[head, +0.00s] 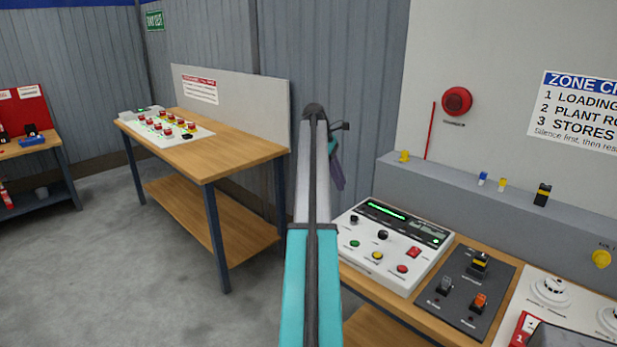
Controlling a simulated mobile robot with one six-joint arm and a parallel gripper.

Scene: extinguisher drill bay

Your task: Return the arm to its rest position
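My arm (312,260) rises through the middle of the head view, with a teal lower link and a grey upper link ending in a dark joint. My gripper (337,172) shows only in part, just right of the grey link and pointing down. The link hides some of it, so I cannot see whether its fingers are apart or hold anything. It appears in front of the grey wall, left of the white control panel (392,247).
A wooden bench (240,150) with a button board (165,128) stands at the left. The right bench (450,250) carries the control panel, a dark switch plate (464,292) and white detectors (549,290). A grey ledge (470,187) runs behind it. The floor (110,270) at left is clear.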

